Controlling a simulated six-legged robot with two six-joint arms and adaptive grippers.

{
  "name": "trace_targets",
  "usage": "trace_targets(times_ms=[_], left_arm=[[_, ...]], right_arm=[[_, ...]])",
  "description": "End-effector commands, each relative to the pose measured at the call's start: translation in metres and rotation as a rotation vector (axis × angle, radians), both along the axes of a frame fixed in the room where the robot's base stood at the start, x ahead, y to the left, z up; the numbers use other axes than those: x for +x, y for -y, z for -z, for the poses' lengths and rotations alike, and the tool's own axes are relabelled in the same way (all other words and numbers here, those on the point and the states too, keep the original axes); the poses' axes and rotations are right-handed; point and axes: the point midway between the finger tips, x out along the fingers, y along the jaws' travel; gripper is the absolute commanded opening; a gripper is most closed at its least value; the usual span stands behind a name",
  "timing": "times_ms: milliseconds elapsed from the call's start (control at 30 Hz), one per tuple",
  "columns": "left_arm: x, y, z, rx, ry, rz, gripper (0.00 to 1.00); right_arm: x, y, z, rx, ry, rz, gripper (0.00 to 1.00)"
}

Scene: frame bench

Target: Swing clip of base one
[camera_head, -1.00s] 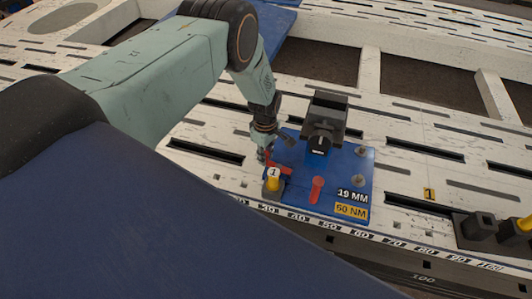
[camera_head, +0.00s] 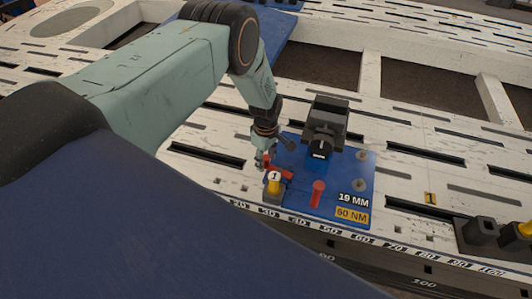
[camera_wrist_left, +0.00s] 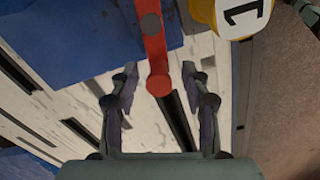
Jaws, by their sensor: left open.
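Base one is a blue plate (camera_head: 335,200) with a black clamp block (camera_head: 326,122) and labels "19 MM" and "50 NM". Its red clip (camera_head: 284,174) lies at the plate's left edge, beside a yellow post (camera_head: 274,184) with a white "1" cap. My left gripper (camera_head: 262,160) is low at the clip's outer end. In the left wrist view, the red clip's rounded end (camera_wrist_left: 157,85) lies between the two open fingers (camera_wrist_left: 160,75), with a gap on each side. The yellow post's cap (camera_wrist_left: 239,17) is at the top right there. My right gripper is not in view.
A red peg (camera_head: 317,192) stands near the plate's front edge, with grey studs (camera_head: 359,184) to the right. The slotted white bench (camera_head: 410,150) surrounds the plate. Black blocks (camera_head: 482,230) stand at the right.

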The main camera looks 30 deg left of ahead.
Motion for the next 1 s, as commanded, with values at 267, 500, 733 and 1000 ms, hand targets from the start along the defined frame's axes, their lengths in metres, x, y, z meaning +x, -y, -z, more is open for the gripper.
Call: trace_targets(times_ms=[267, 500, 733, 1000], left_arm=[[0.002, 0.0, -0.041, 0.0, 0.005, 0.0, 0.47], [0.002, 0.0, -0.087, 0.0, 0.004, 0.0, 0.47], [0.001, 0.0, -0.114, 0.0, 0.002, -0.001, 0.47], [0.001, 0.0, -0.119, 0.0, 0.001, -0.001, 0.47]], right_arm=[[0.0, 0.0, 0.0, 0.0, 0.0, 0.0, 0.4], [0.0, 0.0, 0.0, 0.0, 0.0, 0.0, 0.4], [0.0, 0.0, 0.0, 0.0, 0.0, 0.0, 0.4], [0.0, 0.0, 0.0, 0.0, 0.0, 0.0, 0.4]])
